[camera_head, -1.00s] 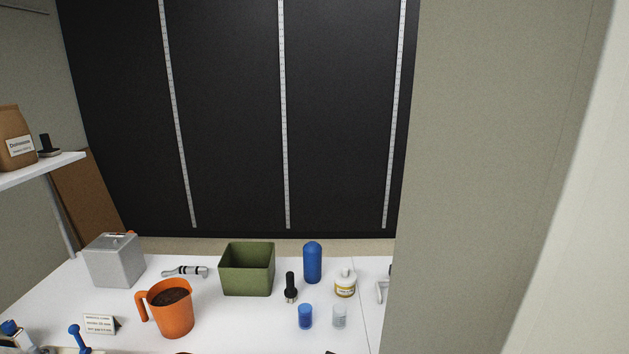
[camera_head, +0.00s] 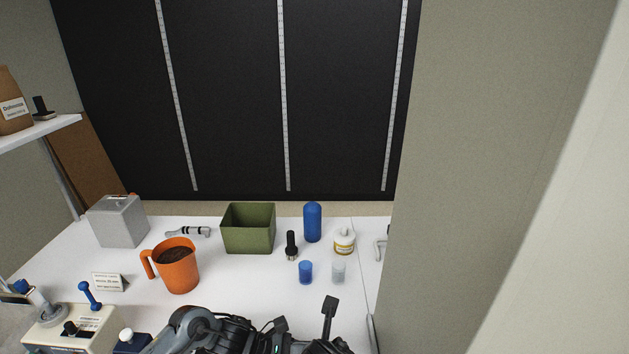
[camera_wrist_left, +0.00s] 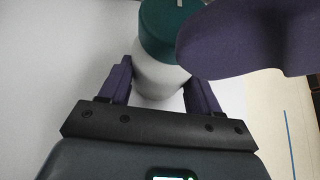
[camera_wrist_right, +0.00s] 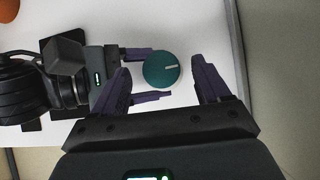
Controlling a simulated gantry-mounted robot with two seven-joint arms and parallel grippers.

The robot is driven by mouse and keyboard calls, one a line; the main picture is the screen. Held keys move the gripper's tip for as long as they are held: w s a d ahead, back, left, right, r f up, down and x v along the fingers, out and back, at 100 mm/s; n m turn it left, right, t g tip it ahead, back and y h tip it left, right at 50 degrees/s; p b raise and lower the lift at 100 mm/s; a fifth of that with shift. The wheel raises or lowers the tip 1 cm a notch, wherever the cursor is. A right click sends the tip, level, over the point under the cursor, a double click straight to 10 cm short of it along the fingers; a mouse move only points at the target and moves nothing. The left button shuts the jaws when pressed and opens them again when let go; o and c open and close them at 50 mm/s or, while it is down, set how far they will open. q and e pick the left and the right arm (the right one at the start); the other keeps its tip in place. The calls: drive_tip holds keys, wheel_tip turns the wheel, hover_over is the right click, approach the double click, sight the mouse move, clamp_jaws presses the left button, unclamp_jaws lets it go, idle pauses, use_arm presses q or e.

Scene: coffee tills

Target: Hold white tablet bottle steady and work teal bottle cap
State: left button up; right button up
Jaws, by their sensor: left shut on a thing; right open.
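The white tablet bottle (camera_wrist_left: 155,80) stands between the fingers of my left gripper (camera_wrist_left: 160,88), which is shut on its body. The teal cap (camera_wrist_left: 170,30) sits on top of the bottle. In the right wrist view the teal cap (camera_wrist_right: 161,69) is seen from above, with a pale line on it. My right gripper (camera_wrist_right: 163,88) is open, its fingers apart to either side of the cap without visible contact. In the left wrist view a dark purple finger (camera_wrist_left: 245,40) covers part of the cap's right side. The bottle is hidden in the head view.
An orange mug (camera_head: 177,267), a green bin (camera_head: 247,230), a blue bottle (camera_head: 312,222), a white jar (camera_head: 343,242), a blue cup (camera_head: 305,272) and a clear cup (camera_head: 338,271) stand on the white counter. A wall edge closes off the right.

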drive_tip(key=shift+d+n+y, duration=0.15)
drive_tip(key=shift+n+y, duration=0.45)
drive_tip(key=shift+n, duration=0.2)
drive_tip(key=shift+f, duration=0.1)
drive_tip(key=shift+f, duration=0.85)
drive_tip(key=c, duration=0.9)
